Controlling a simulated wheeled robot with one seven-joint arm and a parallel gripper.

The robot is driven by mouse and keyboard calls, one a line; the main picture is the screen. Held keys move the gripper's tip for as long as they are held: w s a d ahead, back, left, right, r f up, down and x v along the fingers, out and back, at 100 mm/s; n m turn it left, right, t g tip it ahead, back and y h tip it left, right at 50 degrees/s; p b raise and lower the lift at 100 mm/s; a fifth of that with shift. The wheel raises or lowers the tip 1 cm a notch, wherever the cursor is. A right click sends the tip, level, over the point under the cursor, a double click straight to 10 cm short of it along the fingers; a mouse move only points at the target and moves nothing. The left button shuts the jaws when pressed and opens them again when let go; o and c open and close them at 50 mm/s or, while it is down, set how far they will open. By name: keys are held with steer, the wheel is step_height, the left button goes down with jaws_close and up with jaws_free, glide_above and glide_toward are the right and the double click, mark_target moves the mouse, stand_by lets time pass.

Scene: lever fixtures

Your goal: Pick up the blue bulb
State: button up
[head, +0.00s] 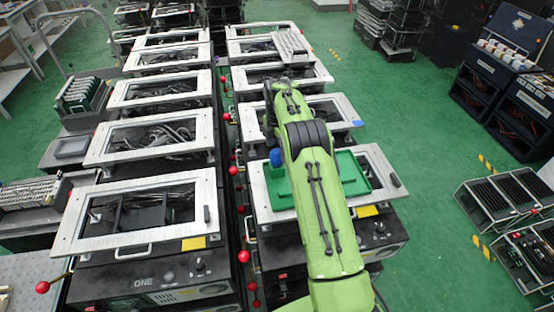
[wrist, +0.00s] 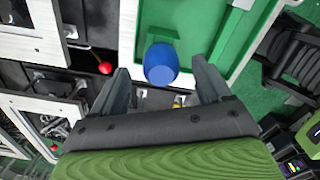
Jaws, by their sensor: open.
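In the wrist view the blue bulb (wrist: 161,64) lies ahead of and between the two finger lines of my gripper (wrist: 164,85). The dark fingers are spread apart and nothing is held between them. I cannot tell how much height separates the fingertips from the bulb. In the head view my arm hides part of the tray, and my gripper is not clearly visible.
Two rows of white-framed fixtures flank a narrow gap with several red-knobbed levers (head: 243,256). One red knob (wrist: 105,68) shows left of my gripper. A grey slatted plate (head: 291,46) lies on a far fixture. Green floor (head: 420,130) is open to the right.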

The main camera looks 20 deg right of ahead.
steer(key=f, duration=0.4)
steer(key=shift+s+a+f+p, duration=0.1)
steer(key=shift+a+f+p, duration=0.05)
steer(key=shift+a+p, duration=0.15)
steer(key=shift+d+f, duration=0.15)
steer(key=shift+f, duration=0.05)
steer(key=shift+r, duration=0.1)
steer(key=shift+c, duration=1.4)
steer(key=c, duration=0.8)
step_height(320, 180, up, 10)
